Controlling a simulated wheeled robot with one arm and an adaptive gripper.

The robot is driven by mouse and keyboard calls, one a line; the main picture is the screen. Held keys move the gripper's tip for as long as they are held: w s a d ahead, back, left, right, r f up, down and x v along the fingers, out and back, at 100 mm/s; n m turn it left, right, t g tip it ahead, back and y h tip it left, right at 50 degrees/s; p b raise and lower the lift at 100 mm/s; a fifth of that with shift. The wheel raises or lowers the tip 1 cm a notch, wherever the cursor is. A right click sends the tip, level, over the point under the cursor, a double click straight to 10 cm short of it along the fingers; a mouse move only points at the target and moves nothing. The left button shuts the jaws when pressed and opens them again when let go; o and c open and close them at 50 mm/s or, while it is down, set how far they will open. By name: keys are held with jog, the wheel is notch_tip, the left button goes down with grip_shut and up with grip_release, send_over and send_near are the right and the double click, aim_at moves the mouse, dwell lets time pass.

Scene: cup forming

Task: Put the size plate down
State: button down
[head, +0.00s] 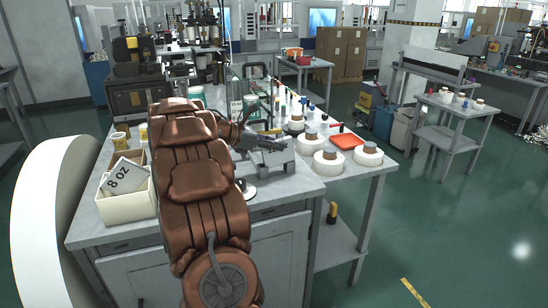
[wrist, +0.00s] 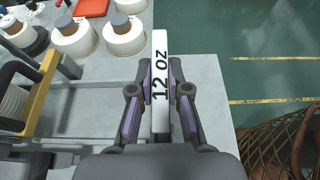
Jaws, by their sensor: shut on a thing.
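The size plate (wrist: 161,48), a thin white plate marked "12 oz", is seen edge-up in the wrist view. My gripper (wrist: 160,88) is shut on it, with one finger pressed on each side. The plate is over or at the grey worktop; whether it touches the top cannot be told. In the head view my arm hides part of the gripper, and the held plate cannot be made out. Another plate marked "8 OZ" (head: 125,177) leans in a cream open bin (head: 128,207) at the worktop's left.
White rolls with brown cores (head: 326,164) stand on the right of the grey worktop (head: 285,190), near a red-orange tray (head: 346,141). A dark machine (head: 137,95) stands at the back left. Bare worktop shows right of the plate in the wrist view, ending at an edge above green floor.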

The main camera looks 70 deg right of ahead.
notch_tip(320, 180, down, 2)
jog(key=shift+a+f+b, duration=0.1)
jog(key=shift+f+b, duration=0.15)
jog(key=shift+b, duration=0.2)
jog(key=c, duration=1.6)
grip_release()
jog(key=shift+s, duration=0.1)
jog(key=shift+o, duration=2.3)
jog(key=shift+r, duration=0.1)
jog(key=shift+w+a+r, duration=0.15)
jog(key=shift+w+r, duration=0.1)
jog(key=shift+w, duration=0.15)
jog(key=v, duration=1.1)
jog(key=shift+r, duration=0.2)
